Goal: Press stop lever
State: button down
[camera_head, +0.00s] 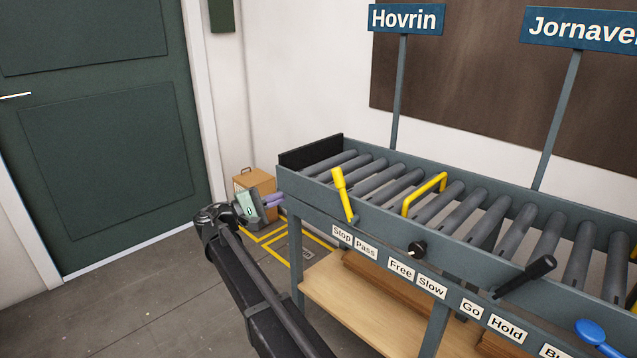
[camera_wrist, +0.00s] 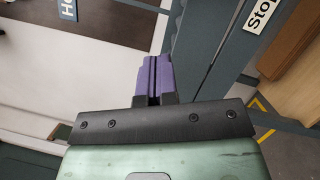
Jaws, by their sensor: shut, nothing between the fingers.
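The yellow stop lever (camera_head: 342,190) stands on the front rail of the roller conveyor. Its handle points up and leans a little to the left. Below it are the "Stop" label (camera_head: 342,235) and the "Pass" label (camera_head: 366,247). My gripper (camera_head: 276,199) is left of the lever, near the conveyor's left end, with its purple fingers together and empty. In the wrist view the fingers (camera_wrist: 152,76) are shut side by side. The "Stop" label (camera_wrist: 262,13) shows at the upper right there; the lever does not clearly show.
The conveyor (camera_head: 437,262) also carries a yellow bar (camera_head: 424,194), a black knob (camera_head: 417,249), a black-handled lever (camera_head: 527,276) and a blue lever (camera_head: 593,334). A cardboard box (camera_head: 254,184) stands behind my gripper. A wooden shelf (camera_head: 345,300) lies below. The floor left is clear.

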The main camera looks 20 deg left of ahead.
aim_at(344, 196)
jog(key=d+p+x, duration=0.1)
jog(key=x, duration=0.5)
jog(key=s+r+p+x, duration=0.1)
jog(key=x, duration=0.5)
jog(key=shift+d+p, duration=0.4)
jog(key=shift+d, duration=0.2)
jog(key=shift+d+r, duration=0.1)
jog(key=shift+r, duration=0.05)
